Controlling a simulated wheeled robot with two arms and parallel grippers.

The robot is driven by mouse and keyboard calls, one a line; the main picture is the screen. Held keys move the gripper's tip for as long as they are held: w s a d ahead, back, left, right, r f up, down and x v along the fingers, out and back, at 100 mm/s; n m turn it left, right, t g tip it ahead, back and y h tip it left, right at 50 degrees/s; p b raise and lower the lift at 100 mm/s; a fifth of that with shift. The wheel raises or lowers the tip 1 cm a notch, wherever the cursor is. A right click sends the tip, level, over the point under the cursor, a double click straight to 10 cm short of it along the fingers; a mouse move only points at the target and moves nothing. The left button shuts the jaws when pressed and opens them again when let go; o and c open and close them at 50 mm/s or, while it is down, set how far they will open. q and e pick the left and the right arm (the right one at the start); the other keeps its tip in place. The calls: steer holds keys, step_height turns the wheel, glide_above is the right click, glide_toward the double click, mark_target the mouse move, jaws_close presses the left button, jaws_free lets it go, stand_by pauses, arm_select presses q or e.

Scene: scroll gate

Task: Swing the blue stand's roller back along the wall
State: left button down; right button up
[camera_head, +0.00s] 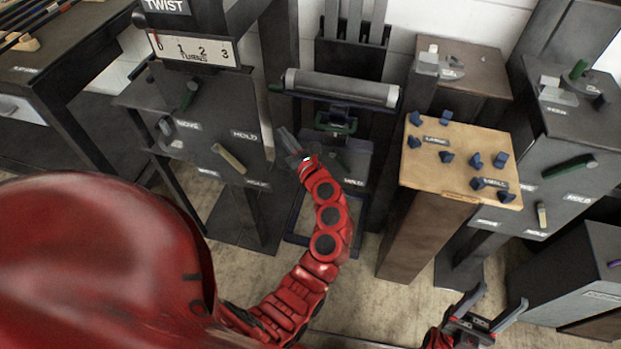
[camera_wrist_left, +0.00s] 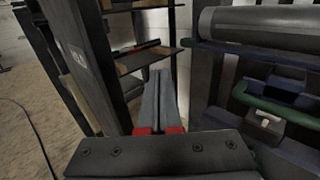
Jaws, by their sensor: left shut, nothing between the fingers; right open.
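The blue stand (camera_head: 300,225) stands at the back wall, left of centre. Its grey roller (camera_head: 341,88) lies roughly level across the top, and it also shows at the upper right of the left wrist view (camera_wrist_left: 262,24). A green bar (camera_head: 336,126) sits below the roller, and the same bar (camera_wrist_left: 272,106) is at the right of the left wrist view. My left gripper (camera_head: 287,141) is shut and empty, at the stand's left side, below the roller's left end and apart from the green bar. My right gripper (camera_head: 497,305) is open and empty at the lower right, away from the stand.
A dark cabinet with a TURNS scale (camera_head: 194,50) stands close on the left. A wooden-topped pedestal (camera_head: 425,175) with several blue knobs is on the right, with a grey station (camera_head: 575,125) beyond. Bare floor (camera_head: 375,305) shows in front.

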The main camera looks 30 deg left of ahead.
arm_select(q)
steer(key=p+v, duration=0.1)
steer(key=v, duration=1.2)
steer(key=shift+r+p, duration=0.15)
steer(key=shift+p, duration=0.25)
